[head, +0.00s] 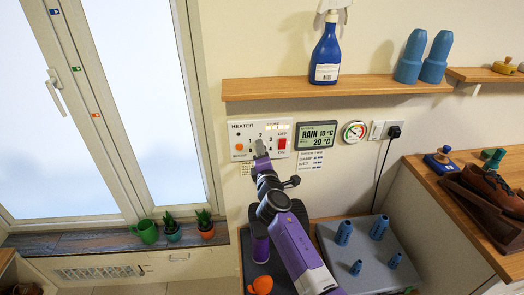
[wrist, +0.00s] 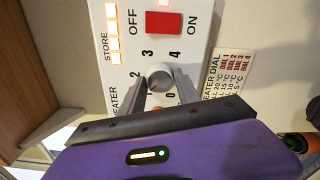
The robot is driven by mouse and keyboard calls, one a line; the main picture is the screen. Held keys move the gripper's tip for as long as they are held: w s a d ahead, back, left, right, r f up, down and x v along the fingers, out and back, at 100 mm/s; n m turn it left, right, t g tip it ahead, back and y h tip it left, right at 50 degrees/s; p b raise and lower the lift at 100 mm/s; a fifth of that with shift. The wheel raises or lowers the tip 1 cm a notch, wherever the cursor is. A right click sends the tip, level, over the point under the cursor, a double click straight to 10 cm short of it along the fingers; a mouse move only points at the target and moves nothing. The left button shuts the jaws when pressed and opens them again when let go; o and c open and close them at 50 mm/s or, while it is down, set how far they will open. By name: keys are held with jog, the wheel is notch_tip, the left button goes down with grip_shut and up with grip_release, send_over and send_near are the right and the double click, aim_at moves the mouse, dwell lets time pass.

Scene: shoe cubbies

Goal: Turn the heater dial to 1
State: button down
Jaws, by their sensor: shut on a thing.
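The white heater panel (head: 241,131) is on the wall right of the window, with numbers around a grey dial (head: 261,146). In the wrist view the panel (wrist: 186,52) is turned sideways. The round dial (wrist: 159,73) sits between my two fingers, with 2, 3, 4 and 0 readable around it. I cannot tell which number the dial points to.
A red ON/OFF switch (wrist: 164,22) sits beside the dial. Right of the panel are a grey display (head: 316,135) and a round gauge (head: 354,131). A wooden shelf (head: 300,88) with a blue spray bottle (head: 327,53) runs above. A dial chart (wrist: 228,72) is near the panel.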

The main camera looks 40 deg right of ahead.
jog(key=shift+f+n, duration=0.1)
jog(key=shift+n, duration=1.1)
jog(key=shift+p, duration=0.3)
jog(key=c, duration=0.9)
grip_release()
jog(key=shift+v, duration=3.9)
